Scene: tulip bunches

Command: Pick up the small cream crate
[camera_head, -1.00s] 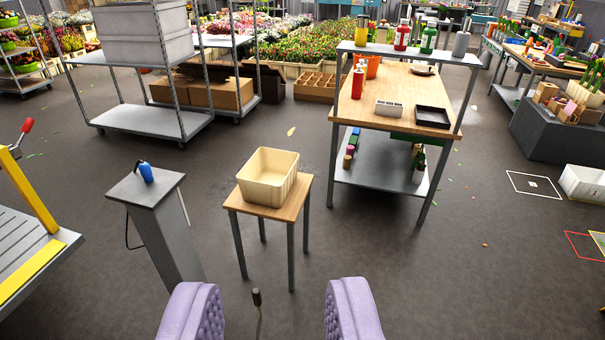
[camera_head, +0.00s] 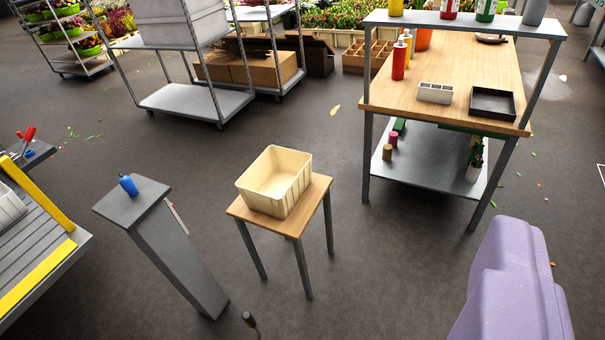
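The small cream crate (camera_head: 277,182) stands upright and looks empty on a small square wooden-topped table (camera_head: 318,190) with grey legs, near the middle of the view. It is turned at an angle, with its open top facing up. My gripper (camera_head: 515,285) shows only as one purple padded finger at the lower right; its other finger is out of view. The space beside the visible finger is empty, and the gripper looks open. It is apart from the crate, which stands ahead and to the left of the finger.
A grey pedestal (camera_head: 135,203) with a blue item (camera_head: 128,185) stands left of the crate. A large workbench (camera_head: 440,75) with bottles and trays is behind to the right. A wheeled grey rack (camera_head: 195,103) stands at the back. Yellow-edged slats (camera_head: 45,270) are at left. Floor shows between them.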

